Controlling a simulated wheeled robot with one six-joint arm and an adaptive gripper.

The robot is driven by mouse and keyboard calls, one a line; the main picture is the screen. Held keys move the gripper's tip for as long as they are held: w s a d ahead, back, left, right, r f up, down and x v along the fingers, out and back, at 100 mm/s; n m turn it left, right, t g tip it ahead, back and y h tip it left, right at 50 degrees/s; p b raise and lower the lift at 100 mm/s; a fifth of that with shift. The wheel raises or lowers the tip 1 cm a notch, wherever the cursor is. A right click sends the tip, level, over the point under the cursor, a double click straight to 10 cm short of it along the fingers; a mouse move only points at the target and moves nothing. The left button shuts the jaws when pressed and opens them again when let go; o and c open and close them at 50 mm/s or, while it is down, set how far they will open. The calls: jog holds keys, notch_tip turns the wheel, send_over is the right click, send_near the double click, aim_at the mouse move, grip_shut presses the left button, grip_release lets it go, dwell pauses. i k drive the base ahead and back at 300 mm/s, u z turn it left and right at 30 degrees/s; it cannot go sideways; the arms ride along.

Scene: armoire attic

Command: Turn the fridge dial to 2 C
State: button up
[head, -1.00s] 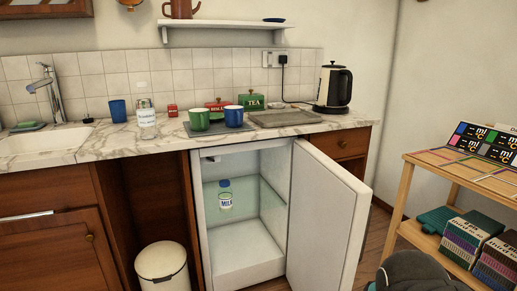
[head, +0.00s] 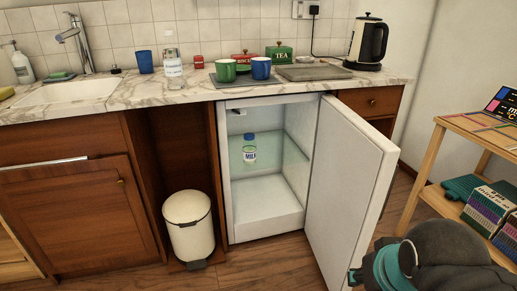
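The small white fridge (head: 228,190) stands under the counter with its door (head: 352,185) swung open to the right. A milk bottle (head: 249,149) with a blue cap stands on its glass shelf. A small dark fitting (head: 239,111) shows at the upper left inside the fridge; I cannot tell whether it is the dial, and no numbers are readable. Part of my arm shows at the lower right, in front of the door's lower right side. My gripper's fingers are not in view.
A white pedal bin (head: 190,224) stands left of the fridge. A wooden shelf rack (head: 431,165) stands at the right. Wooden floor (head: 262,265) is clear before the fridge. Mugs, tins and a kettle (head: 368,42) stand on the marble counter (head: 135,92).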

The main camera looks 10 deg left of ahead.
aim_at(235, 111)
jog(key=z, duration=2.8)
jog(key=k, duration=0.95)
jog(key=u, duration=2.4)
